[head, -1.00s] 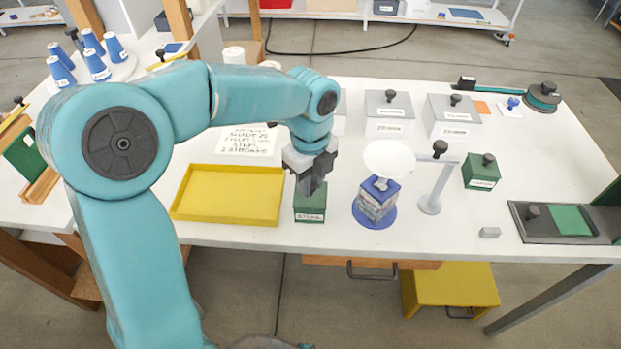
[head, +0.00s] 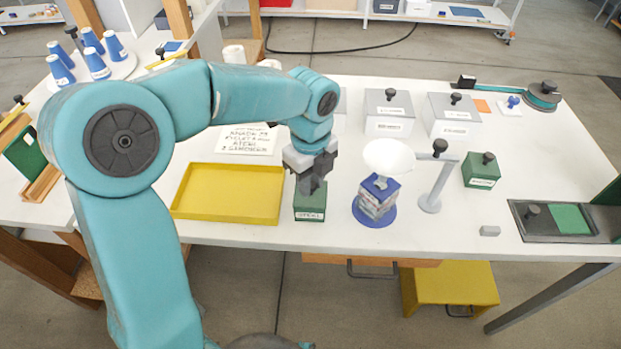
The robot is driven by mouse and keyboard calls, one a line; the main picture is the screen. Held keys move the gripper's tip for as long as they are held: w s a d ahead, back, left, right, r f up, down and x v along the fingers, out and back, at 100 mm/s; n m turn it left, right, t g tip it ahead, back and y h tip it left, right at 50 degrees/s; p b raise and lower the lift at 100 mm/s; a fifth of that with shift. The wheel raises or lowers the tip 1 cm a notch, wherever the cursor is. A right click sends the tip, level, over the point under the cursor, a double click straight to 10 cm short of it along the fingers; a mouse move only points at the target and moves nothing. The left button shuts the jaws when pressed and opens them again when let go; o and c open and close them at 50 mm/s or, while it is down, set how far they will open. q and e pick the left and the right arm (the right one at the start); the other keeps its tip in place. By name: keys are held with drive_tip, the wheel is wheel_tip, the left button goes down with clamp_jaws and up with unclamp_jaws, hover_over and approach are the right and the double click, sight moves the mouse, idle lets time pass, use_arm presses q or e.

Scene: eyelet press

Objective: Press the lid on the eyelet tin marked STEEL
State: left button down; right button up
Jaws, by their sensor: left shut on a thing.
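The green eyelet tin marked STEEL (head: 309,207) stands upright near the front edge of the white table, with its label facing me. My left gripper (head: 311,190) is directly above it, pointing down, its fingers shut at the top of the tin on what is probably the lid's knob. The knob is hidden by the fingers, and I cannot tell whether the lid is fully seated. My right gripper is not in view.
A yellow tray (head: 228,221) lies just left of the tin. A blue round stand (head: 375,213) with a stack and white dish is to the right, beside a grey post (head: 432,190). Another green tin (head: 481,172) stands farther right.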

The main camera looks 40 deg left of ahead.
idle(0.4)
use_arm(q)
drive_tip(key=shift+c, duration=1.8)
unclamp_jaws()
drive_tip(key=shift+r+p, duration=3.3)
drive_tip(key=shift+r, duration=0.2)
clamp_jaws()
